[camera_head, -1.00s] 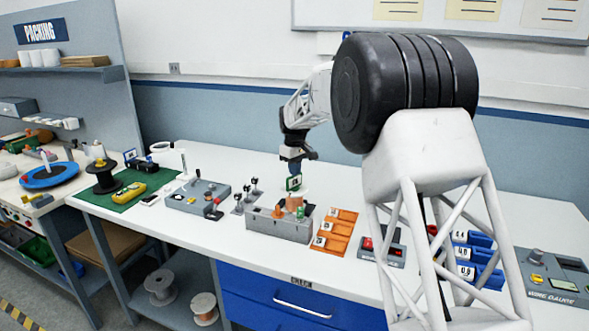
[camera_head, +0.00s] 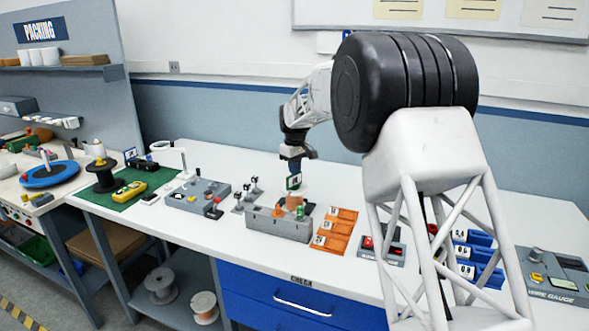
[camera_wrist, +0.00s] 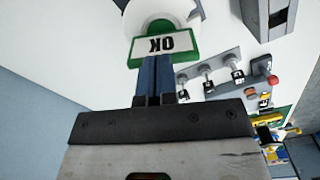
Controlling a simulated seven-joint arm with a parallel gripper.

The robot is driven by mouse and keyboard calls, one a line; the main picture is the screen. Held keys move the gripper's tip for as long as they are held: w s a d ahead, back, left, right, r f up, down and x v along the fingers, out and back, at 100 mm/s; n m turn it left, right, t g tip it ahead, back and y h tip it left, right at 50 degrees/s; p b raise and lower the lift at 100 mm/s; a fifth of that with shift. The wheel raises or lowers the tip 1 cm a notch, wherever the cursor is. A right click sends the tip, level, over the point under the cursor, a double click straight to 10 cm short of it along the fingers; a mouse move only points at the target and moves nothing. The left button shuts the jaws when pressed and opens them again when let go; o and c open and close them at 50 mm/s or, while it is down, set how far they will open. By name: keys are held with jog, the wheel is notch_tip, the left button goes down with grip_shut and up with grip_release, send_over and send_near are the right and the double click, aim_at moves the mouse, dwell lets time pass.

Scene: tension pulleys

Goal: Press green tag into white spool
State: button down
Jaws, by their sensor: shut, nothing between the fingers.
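The green tag (camera_wrist: 163,43) has a white face reading "OK", upside down in the wrist view. It stands at the white spool (camera_wrist: 187,10), whose round rim and green inner part show behind it. In the head view my gripper (camera_head: 292,165) is directly above the spool.
The grey box (camera_head: 285,228) stands on the white bench. An orange tray (camera_head: 336,232) is to its right. The bench behind is clear.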

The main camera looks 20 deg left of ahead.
jog(key=shift+f, duration=0.1)
dwell(0.3)
jog(key=shift+r, duration=3.5)
jog(key=shift+d, duration=0.1)
